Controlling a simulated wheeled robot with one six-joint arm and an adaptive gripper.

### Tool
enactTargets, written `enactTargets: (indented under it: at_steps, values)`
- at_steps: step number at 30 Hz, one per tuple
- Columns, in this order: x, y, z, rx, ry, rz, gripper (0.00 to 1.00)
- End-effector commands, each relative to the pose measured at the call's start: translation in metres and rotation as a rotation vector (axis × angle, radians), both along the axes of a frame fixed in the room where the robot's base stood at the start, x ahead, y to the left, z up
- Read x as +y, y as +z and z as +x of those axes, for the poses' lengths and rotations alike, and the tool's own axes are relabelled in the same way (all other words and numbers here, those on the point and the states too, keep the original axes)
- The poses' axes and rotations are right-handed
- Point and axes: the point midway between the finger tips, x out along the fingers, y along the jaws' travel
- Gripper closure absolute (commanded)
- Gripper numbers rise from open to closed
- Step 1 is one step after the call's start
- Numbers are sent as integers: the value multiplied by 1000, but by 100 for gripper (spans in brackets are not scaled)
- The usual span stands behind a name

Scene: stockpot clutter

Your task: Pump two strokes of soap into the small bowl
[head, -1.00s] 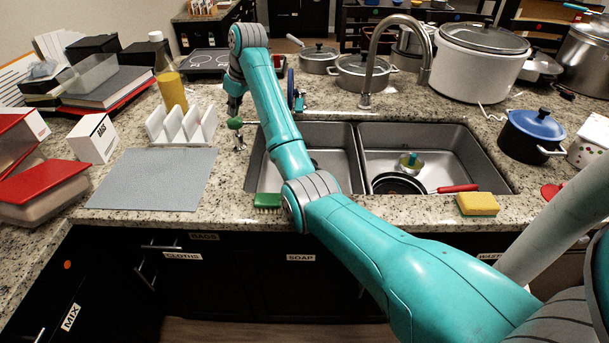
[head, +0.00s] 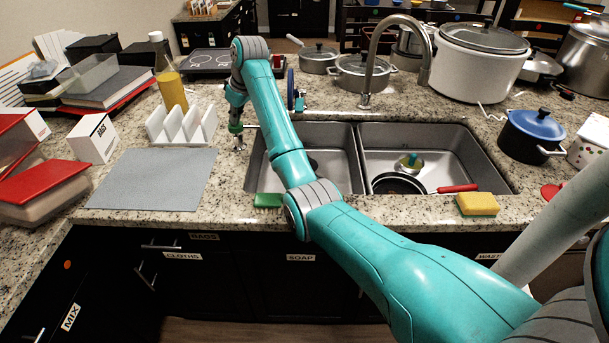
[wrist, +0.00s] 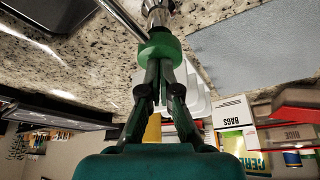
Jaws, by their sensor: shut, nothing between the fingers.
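The soap pump (head: 240,142) stands on the counter just left of the sink, with a metal body, a green head and a thin spout pointing right toward the left basin. My gripper (head: 236,117) is directly above the pump, pointing down. In the wrist view the closed fingertips (wrist: 160,62) meet the green pump head (wrist: 160,45), seemingly resting on it rather than gripping it. The spout runs to the upper left there. I cannot make out a small bowl under the spout; part of the left basin is hidden by my arm.
The double sink (head: 375,140) has a tall faucet (head: 367,70) behind it. A dark pan with a red handle (head: 455,188) lies in the right basin. A white rack (head: 182,128) and grey mat (head: 155,180) lie left of the pump. A yellow sponge (head: 478,204) sits at the front edge.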

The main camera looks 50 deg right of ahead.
Motion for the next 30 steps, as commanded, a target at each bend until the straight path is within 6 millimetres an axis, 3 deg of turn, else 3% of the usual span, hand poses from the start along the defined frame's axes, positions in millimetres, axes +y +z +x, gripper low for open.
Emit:
enactTargets:
  at_steps: [7, 16, 30]
  values:
    - [0, -10, -1, 4, 0, 2, 100]
    - [0, -8, -1, 4, 0, 2, 100]
    - [0, 14, 0, 2, -1, 1, 100]
